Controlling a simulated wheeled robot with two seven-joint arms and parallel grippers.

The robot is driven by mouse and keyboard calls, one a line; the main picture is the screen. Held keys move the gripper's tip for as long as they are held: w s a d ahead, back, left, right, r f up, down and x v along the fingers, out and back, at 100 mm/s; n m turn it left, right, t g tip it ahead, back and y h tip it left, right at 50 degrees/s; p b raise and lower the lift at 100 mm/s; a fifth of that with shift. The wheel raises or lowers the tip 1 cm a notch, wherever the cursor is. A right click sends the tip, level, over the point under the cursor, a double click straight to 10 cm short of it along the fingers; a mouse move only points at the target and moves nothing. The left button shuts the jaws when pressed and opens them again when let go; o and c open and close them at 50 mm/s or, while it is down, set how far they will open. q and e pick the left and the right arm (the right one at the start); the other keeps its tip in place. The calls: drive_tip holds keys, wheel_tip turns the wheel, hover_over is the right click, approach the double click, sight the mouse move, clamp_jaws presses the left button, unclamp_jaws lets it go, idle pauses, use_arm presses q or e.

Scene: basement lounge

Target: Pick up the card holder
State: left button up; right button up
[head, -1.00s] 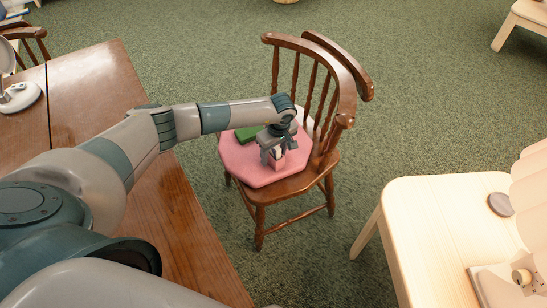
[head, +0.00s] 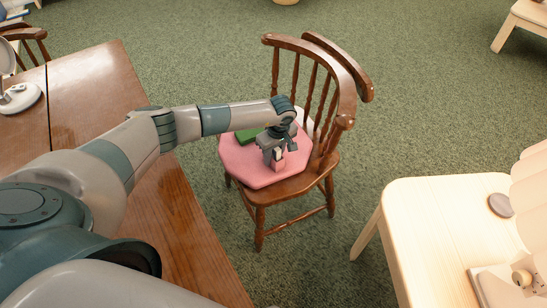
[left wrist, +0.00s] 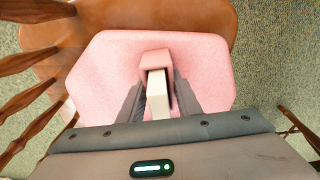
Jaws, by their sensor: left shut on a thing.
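The card holder (head: 279,164) is a small pink box with a white part, perhaps cards, in it. It is at the pink octagonal cushion (head: 240,169) on the wooden chair; I cannot tell whether it touches the cushion. In the left wrist view the card holder (left wrist: 155,58) lies between the two dark fingers, its white part (left wrist: 158,95) towards the palm. My left gripper (head: 274,156) points down over the cushion and is shut on the card holder. Its fingers hide the holder's sides. My right gripper is not in view.
A green thing (head: 248,134) lies on the cushion behind my left wrist. The chair's spindled back (head: 320,80) rises close to the right of the gripper. A brown table (head: 95,80) is at the left, a pale table (head: 440,215) at the right. Open carpet lies between.

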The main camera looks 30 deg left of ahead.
use_arm(q)
drive_tip(key=shift+r, duration=0.15)
wheel_tip(320, 180, up, 10)
drive_tip(key=shift+f, duration=0.1)
idle(0.4)
idle(0.3)
drive_tip(key=shift+d+r, duration=0.3)
drive_tip(key=shift+r, duration=0.1)
drive_tip(key=s+d+r+m, duration=0.3)
drive_tip(key=r+m, duration=0.1)
drive_tip(key=r, duration=0.2)
drive_tip(key=s+d+r+m+h, duration=0.1)
drive_tip(key=s+d+r+m, duration=0.2)
drive_tip(key=r, duration=0.4)
drive_tip(key=s+d+r+m+t, duration=0.1)
drive_tip(key=s+d+r+m, duration=0.2)
drive_tip(key=d+r+m, duration=0.1)
wheel_tip(320, 180, up, 3)
drive_tip(key=shift+s+d+f+m+h, duration=0.15)
drive_tip(key=shift+s+m+h, duration=0.15)
drive_tip(key=shift+m, duration=0.5)
